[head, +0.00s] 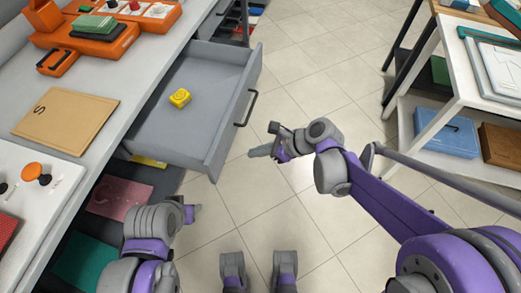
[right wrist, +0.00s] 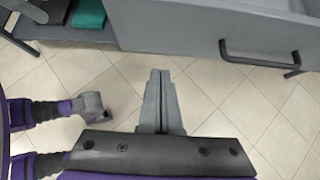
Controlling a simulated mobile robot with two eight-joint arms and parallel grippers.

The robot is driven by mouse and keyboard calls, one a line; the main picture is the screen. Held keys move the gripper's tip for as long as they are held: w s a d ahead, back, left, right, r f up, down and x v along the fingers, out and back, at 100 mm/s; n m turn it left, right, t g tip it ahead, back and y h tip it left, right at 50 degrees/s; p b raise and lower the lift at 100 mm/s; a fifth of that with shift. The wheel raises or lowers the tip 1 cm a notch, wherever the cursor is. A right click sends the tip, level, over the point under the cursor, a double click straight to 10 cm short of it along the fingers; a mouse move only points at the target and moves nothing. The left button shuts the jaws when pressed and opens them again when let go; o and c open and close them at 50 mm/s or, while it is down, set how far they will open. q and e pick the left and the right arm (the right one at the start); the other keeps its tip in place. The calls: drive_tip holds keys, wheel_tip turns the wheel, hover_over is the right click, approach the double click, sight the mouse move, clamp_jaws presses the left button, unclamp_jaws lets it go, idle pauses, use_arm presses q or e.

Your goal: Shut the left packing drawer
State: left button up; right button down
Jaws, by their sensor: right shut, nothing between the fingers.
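The grey packing drawer (head: 215,145) stands pulled out from under the counter in the head view, with a small yellow block (head: 180,98) lying inside. Its dark bar handle (head: 245,108) is on the front panel. The drawer front (right wrist: 200,28) and handle (right wrist: 260,57) also show at the top of the right wrist view. My right gripper (head: 252,154) is shut and empty, in front of the drawer and apart from the handle. Its closed fingers (right wrist: 160,75) point toward the drawer front, left of the handle. My left gripper (head: 197,210) is low by the counter; its jaws are unclear.
The counter (head: 140,75) holds a cardboard envelope (head: 65,120), an orange tray (head: 100,40) and a white panel with an orange knob (head: 35,172). A shelf below holds folded cloths. A white table (head: 490,75) with a blue box (head: 445,132) stands at right. Tiled floor between is clear.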

drive_tip(key=a+f, duration=0.1)
drive_tip(key=a, duration=0.1)
drive_tip(key=w+a+f, duration=0.1)
drive_tip(key=a, duration=0.1)
drive_tip(key=w+a+f, duration=0.1)
drive_tip(key=a, duration=0.1)
drive_tip(key=shift+a+f+b, duration=0.25)
drive_tip(key=shift+b, duration=0.05)
drive_tip(key=shift+w+a, duration=0.15)
drive_tip(key=shift+a, duration=0.4)
drive_tip(key=w+a, duration=0.3)
drive_tip(key=a, duration=0.6)
drive_tip(key=w+a, duration=0.3)
drive_tip(key=a, duration=0.6)
drive_tip(key=w+a, duration=0.3)
drive_tip(key=a, duration=0.6)
drive_tip(key=shift+a+b, duration=0.3)
drive_tip(key=shift+a, duration=0.1)
drive_tip(key=shift+w+a, duration=0.2)
drive_tip(key=shift+a, duration=0.4)
drive_tip(key=shift+r, duration=0.15)
drive_tip(key=shift+a, duration=0.15)
